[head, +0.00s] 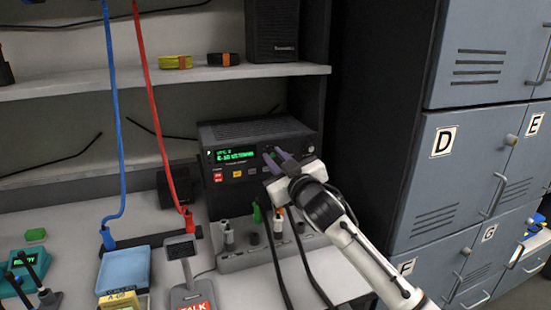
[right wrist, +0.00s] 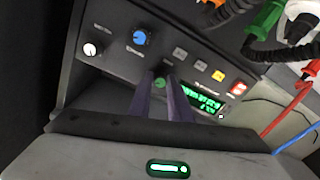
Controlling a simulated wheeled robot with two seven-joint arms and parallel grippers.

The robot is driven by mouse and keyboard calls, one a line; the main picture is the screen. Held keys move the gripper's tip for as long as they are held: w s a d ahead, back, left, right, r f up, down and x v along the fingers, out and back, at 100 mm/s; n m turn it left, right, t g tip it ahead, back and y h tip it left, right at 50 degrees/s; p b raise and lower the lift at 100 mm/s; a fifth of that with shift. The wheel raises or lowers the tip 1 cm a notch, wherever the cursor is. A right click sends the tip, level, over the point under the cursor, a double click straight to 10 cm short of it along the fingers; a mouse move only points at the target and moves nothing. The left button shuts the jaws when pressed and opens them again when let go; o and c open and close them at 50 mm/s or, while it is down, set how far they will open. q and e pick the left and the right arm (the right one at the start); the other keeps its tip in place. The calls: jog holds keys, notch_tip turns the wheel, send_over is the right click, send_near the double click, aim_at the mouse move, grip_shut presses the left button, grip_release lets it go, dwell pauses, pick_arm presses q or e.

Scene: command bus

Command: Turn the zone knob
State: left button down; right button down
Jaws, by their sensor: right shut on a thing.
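The black radio unit (head: 258,140) with a green lit display (head: 235,154) stands under the shelf in the head view. In the right wrist view its front shows rotated, with a small white knob (right wrist: 91,49), a blue knob (right wrist: 140,38) and a green knob (right wrist: 160,83). My right gripper (head: 275,157) reaches the right part of this front. Its two purple fingers (right wrist: 165,85) are shut on the green knob, one on each side. The label by the green knob is too small to read, so I cannot confirm it is the zone knob. My left gripper is not in view.
A grey holder (head: 240,258) with plugs and dark cables is in front of the radio, below my right arm. A red cable (head: 155,110) and a blue cable (head: 114,120) hang at left. Grey lockers (head: 455,175) stand close at right. A shelf (head: 150,84) runs above.

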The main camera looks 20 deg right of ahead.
jog(key=shift+r+n+p, duration=0.15)
jog(key=shift+n+p, duration=0.55)
jog(key=n+p, duration=0.2)
jog(key=n, duration=0.1)
jog(key=shift+n+p, duration=0.4)
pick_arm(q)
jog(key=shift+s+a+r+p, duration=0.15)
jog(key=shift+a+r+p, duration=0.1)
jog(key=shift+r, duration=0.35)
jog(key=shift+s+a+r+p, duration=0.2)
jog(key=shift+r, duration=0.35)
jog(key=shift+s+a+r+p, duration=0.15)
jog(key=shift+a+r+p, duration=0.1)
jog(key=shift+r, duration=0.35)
pick_arm(e)
jog(key=shift+n, duration=1.1)
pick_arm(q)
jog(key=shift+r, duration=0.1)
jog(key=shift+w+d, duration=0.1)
pick_arm(e)
jog(key=c, duration=1.6)
grip_release()
jog(key=shift+c, duration=0.2)
